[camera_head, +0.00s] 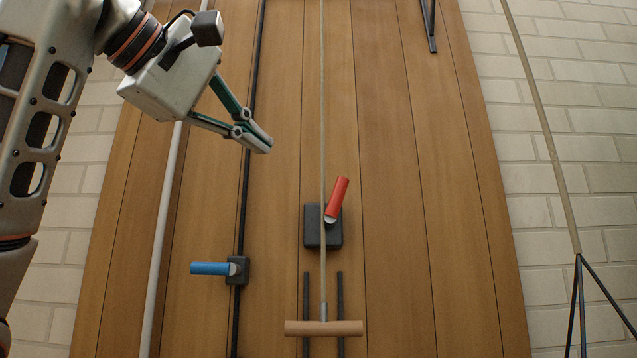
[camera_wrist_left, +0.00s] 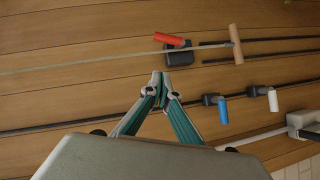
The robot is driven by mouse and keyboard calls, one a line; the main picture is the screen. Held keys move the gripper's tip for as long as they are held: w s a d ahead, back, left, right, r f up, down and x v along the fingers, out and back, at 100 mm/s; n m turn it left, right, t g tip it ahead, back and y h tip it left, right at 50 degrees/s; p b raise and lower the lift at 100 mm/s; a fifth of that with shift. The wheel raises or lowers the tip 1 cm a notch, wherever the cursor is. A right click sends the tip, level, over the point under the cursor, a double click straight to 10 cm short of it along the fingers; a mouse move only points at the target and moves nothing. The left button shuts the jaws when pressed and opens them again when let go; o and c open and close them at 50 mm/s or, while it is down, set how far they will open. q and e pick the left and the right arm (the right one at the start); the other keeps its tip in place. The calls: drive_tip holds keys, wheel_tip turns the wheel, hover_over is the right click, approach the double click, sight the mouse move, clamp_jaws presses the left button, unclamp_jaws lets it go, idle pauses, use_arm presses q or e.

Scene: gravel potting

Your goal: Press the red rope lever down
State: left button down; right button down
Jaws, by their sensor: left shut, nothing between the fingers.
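The red rope lever (camera_head: 337,199) sits on a dark block (camera_head: 313,238) on the wooden wall, tilted up and slightly right. In the left wrist view the red lever (camera_wrist_left: 170,39) shows above the fingertips, apart from them. The rope (camera_head: 322,120) runs vertically past the block and ends at a wooden crossbar (camera_head: 345,328). My left gripper (camera_head: 265,146) is shut and empty, up and to the left of the red lever. It also shows in the left wrist view (camera_wrist_left: 160,82). My right gripper is not in view.
A blue lever (camera_head: 210,268) on a dark block stands at the lower left on a black pipe. A white lever (camera_wrist_left: 273,100) shows in the left wrist view. Black rods (camera_head: 340,300) flank the crossbar. The wall between gripper and red lever is clear except for the rope.

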sight(337, 200)
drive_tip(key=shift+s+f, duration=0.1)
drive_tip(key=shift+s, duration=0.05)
